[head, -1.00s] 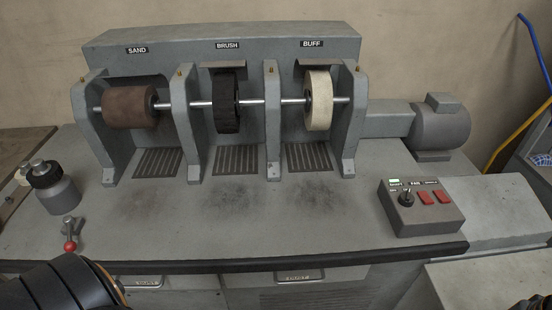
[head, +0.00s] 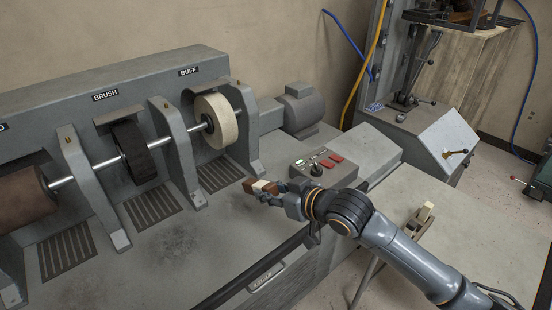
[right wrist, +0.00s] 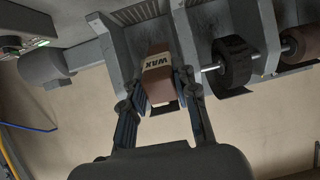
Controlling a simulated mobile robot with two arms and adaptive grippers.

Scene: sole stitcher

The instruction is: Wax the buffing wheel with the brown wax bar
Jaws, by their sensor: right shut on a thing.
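The cream buffing wheel (head: 217,121) sits on the shaft under the BUFF label, between two grey supports. My right gripper (head: 276,190) is shut on the brown wax bar (head: 252,184), which has a pale band. The bar points left over the bench, in front of and below the buffing wheel and apart from it. In the right wrist view the wax bar (right wrist: 155,66) shows its WAX label between the two fingers (right wrist: 160,92). The buffing wheel is mostly hidden there behind the bar. My left gripper is not in view.
The black brush wheel (head: 134,152) and brown sanding drum (head: 26,198) share the shaft to the left. The switch box (head: 321,166) with red buttons stands close behind my right gripper. A motor (head: 300,108) is at the shaft's right end. The bench front is clear.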

